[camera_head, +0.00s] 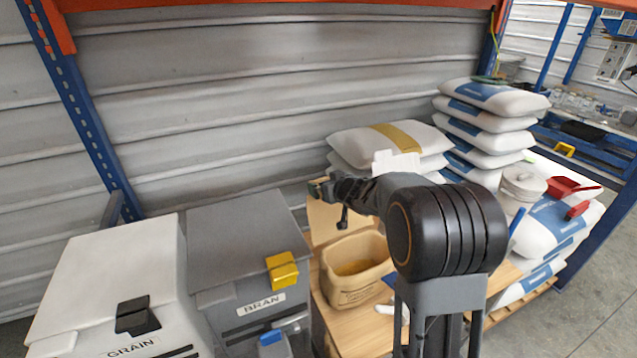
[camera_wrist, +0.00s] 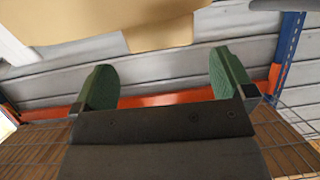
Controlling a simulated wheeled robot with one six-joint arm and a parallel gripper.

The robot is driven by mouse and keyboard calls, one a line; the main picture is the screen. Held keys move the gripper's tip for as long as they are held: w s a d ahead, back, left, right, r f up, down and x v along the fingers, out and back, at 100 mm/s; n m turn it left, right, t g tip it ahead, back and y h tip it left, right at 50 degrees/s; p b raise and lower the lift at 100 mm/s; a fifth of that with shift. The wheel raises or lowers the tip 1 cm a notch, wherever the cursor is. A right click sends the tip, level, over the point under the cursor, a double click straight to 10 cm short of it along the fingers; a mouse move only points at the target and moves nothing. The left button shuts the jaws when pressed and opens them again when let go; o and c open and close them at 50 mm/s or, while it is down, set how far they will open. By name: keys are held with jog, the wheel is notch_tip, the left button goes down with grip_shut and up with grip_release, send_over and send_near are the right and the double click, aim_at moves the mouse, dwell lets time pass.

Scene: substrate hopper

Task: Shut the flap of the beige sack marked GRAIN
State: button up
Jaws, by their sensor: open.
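The beige sack (camera_head: 345,293) stands on a wooden table with its mouth open and yellow contents showing. Print on its front is too small to read. Its beige flap (camera_head: 325,222) stands raised at the back of the mouth. My gripper (camera_head: 318,188) is at the flap's top edge, partly hidden by my arm. In the wrist view my gripper (camera_wrist: 162,78) is open, its two green-padded fingers wide apart with nothing between them. A beige panel, apparently the flap (camera_wrist: 90,22), shows beyond the fingertips with a short tab; I cannot tell whether anything touches.
A white bin marked GRAIN (camera_head: 105,270) and a grey bin marked BRAN (camera_head: 240,235) stand left of the table (camera_head: 365,335). White sacks (camera_head: 490,118) are stacked at right, with a pail (camera_head: 522,185) and red scoop (camera_head: 565,188). A corrugated wall (camera_head: 250,90) is close behind.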

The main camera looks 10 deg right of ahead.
aim_at(318, 181)
jog(key=x, duration=0.8)
